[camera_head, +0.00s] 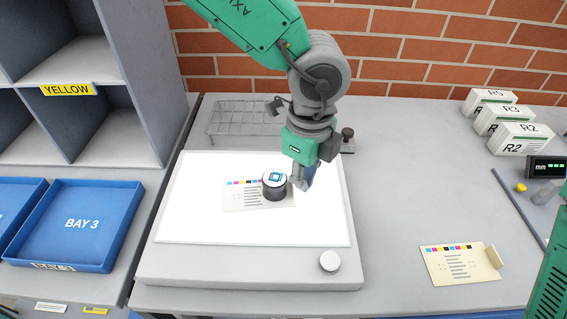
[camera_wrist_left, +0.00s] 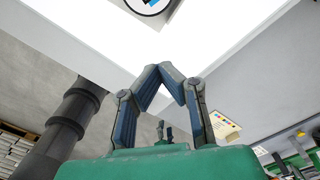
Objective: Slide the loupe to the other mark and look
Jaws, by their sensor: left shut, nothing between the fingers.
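The loupe (camera_head: 274,185) is a short dark cylinder with a white top bearing a blue square mark. It stands upright on a printed card (camera_head: 236,199) with a colour strip, on the bright light table (camera_head: 190,222). My left gripper (camera_head: 303,184) is shut and empty, pointing down just right of the loupe; I cannot tell whether they touch. In the left wrist view the shut fingertips (camera_wrist_left: 168,74) show below the loupe (camera_wrist_left: 148,6), which the top edge cuts off. The loupe hides part of the card, including any mark beneath it. My right gripper is not in view.
A wire rack (camera_head: 235,117) lies behind. A second card (camera_head: 458,264) lies on the right bench. White boxes (camera_head: 520,139) stand back right. Blue trays (camera_head: 85,228) and shelves are left.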

